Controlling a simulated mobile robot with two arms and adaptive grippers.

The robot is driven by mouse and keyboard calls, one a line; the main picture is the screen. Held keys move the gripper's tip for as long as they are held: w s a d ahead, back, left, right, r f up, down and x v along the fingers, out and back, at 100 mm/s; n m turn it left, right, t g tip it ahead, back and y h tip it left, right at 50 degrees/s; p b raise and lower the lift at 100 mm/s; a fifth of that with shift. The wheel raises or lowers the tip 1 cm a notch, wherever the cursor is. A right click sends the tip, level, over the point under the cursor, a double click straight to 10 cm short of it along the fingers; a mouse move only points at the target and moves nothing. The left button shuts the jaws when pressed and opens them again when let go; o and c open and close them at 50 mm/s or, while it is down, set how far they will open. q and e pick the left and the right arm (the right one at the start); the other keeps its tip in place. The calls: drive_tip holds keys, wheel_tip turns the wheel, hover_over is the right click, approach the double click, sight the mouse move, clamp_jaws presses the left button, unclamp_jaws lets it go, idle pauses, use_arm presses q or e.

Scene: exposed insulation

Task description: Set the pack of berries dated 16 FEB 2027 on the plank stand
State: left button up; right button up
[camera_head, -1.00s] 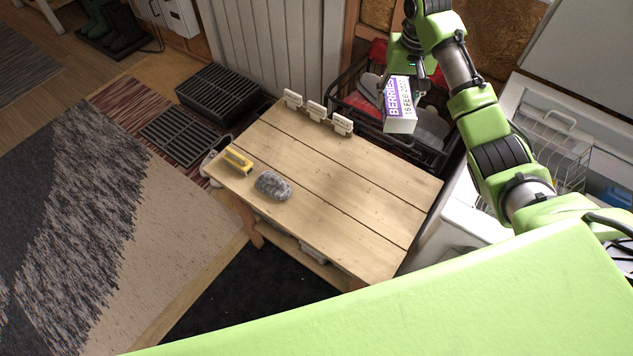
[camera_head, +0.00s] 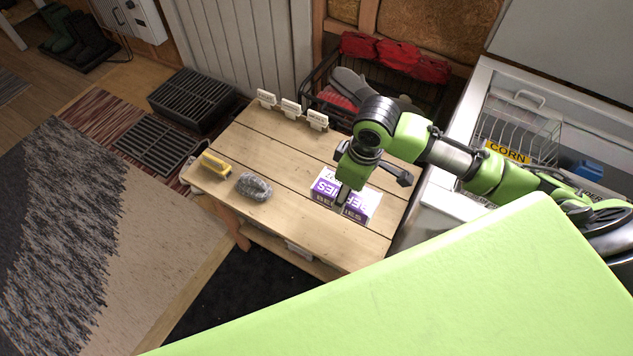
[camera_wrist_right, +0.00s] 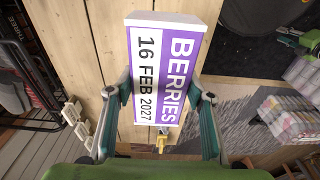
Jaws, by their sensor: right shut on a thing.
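The berries pack (camera_head: 357,199) is a white box with a purple label. In the right wrist view the pack (camera_wrist_right: 163,75) reads BERRIES, 16 FEB 2027. My right gripper (camera_head: 346,202) is over the right part of the plank stand (camera_head: 300,228), with its fingers (camera_wrist_right: 158,100) on both sides of the pack, shut on it. The pack is over or on the planks; I cannot tell whether it touches them. The arm and gripper hide part of the pack in the head view. My left gripper is not in view.
A grey stone (camera_head: 253,187) and a yellow-topped brush (camera_head: 215,164) lie on the stand's left part. Several small white signs (camera_head: 290,108) stand along its back edge. A chest freezer with a CORN pack (camera_head: 508,153) is at right. The stand's middle is clear.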

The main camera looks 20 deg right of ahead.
drive_tip(key=w, duration=0.2)
drive_tip(key=w+f, duration=0.1)
drive_tip(key=w, duration=0.1)
drive_tip(key=w+f, duration=0.1)
drive_tip(key=w, duration=0.1)
drive_tip(key=shift+a+f, duration=0.15)
drive_tip(key=shift+a, duration=0.2)
drive_tip(key=w+f, duration=0.2)
drive_tip(key=f, duration=0.1)
drive_tip(key=w+f, duration=0.1)
drive_tip(key=shift+w+a+f, duration=0.15)
drive_tip(key=shift+w+f, duration=0.15)
drive_tip(key=shift+f, duration=0.1)
drive_tip(key=shift+w+a+f+b, duration=0.1)
drive_tip(key=shift+w+f+b, duration=0.25)
drive_tip(key=shift+w+f, duration=0.25)
drive_tip(key=shift+s+f, duration=0.15)
drive_tip(key=shift+f, duration=1.35)
drive_tip(key=shift+f, duration=0.1)
drive_tip(key=o, duration=1.5)
drive_tip(key=shift+f, duration=0.1)
drive_tip(key=r, duration=0.8)
drive_tip(key=s+d+r, duration=0.1)
drive_tip(key=r, duration=0.3)
drive_tip(key=shift+s+r+p, duration=0.1)
drive_tip(key=shift+r+p, duration=0.1)
drive_tip(key=shift+p, duration=0.1)
